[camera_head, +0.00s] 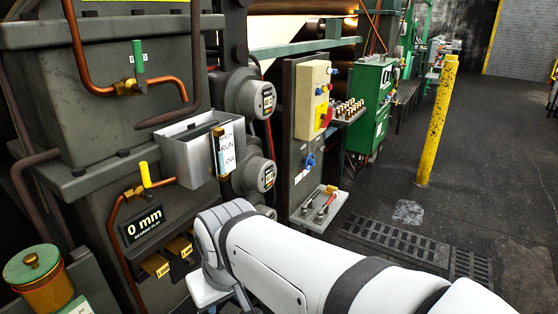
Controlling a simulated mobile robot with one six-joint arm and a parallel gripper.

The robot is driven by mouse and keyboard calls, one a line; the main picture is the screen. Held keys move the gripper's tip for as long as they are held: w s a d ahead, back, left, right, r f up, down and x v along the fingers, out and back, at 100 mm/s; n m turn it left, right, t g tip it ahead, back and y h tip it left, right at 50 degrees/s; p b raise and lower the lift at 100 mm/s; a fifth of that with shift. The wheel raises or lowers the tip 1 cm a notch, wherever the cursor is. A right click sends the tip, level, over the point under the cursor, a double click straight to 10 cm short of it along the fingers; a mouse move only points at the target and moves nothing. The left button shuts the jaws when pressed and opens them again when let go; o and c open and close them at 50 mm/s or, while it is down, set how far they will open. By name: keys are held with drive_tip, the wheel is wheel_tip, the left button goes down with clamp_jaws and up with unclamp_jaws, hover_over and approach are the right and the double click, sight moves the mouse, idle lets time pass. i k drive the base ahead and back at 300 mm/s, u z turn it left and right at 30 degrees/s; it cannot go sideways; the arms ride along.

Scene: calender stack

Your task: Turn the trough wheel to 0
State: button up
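No wheel marked as the trough wheel can be made out for certain. A blue knob (309,161) sits on a grey panel. My white arm crosses the lower middle and bends down beside the machine; my gripper's fingers are not visible.
Copper pipes carry a green-handled valve (138,58) and a yellow-handled valve (145,174). A green-lidded can (33,264) stands at lower left. A yellow control box (312,100), a tool shelf (319,207) and a yellow post (436,120) stand right. The dark floor is open at far right.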

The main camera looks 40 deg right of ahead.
sight(312, 162)
drive_tip(key=z, duration=1)
drive_tip(key=k, duration=1.1)
drive_tip(key=z, duration=0.25)
drive_tip(key=i, duration=1)
drive_tip(key=u, duration=0.2)
drive_tip(key=k, duration=0.4)
drive_tip(key=z, duration=1.35)
drive_tip(key=i, duration=1.2)
drive_tip(key=z, duration=0.45)
